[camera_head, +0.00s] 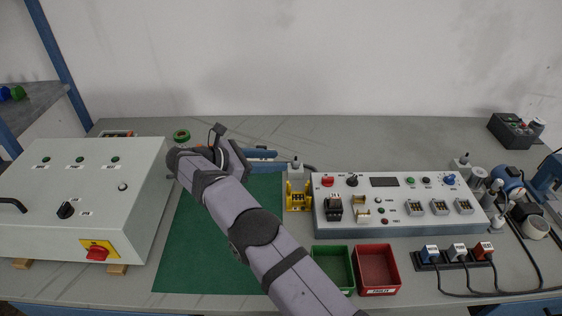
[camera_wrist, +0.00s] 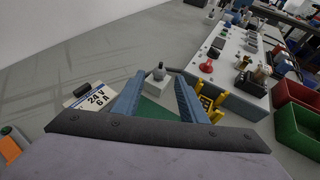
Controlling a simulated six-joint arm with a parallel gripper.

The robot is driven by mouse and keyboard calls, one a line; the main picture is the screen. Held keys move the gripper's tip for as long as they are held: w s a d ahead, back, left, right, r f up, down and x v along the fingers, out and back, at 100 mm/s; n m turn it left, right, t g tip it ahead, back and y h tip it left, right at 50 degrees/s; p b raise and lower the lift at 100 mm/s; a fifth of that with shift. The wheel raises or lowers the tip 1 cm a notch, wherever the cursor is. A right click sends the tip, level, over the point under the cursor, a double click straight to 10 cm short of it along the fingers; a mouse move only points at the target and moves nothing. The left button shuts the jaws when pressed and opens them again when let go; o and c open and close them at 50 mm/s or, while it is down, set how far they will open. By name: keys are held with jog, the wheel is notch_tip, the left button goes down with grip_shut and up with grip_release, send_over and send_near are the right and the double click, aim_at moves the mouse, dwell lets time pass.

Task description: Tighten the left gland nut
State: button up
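A small pale box with a grey gland nut (camera_head: 296,162) on top stands just behind the left end of the control panel. The gland nut also shows in the wrist view (camera_wrist: 159,72), upright and seen between my fingertips. A dark cable runs from beside it to the right. My gripper (camera_head: 275,159) points right toward this box from its left side. In the wrist view my gripper (camera_wrist: 160,78) has its two blue fingers apart with nothing held. I cannot tell how far the nut is from the fingertips. More gland-like fittings (camera_head: 463,160) stand at the panel's right end.
The control panel (camera_head: 398,222) and a yellow stand (camera_head: 298,199) are right of my gripper. A grey cabinet (camera_head: 80,215) stands at left. Green (camera_head: 333,250) and red (camera_head: 377,249) bins are in front. The green mat (camera_head: 195,260) is mostly clear beneath my arm.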

jog(key=shift+s+a+r, duration=0.15)
jog(key=shift+s+a, duration=0.05)
jog(key=shift+a, duration=0.15)
jog(key=shift+d, duration=0.1)
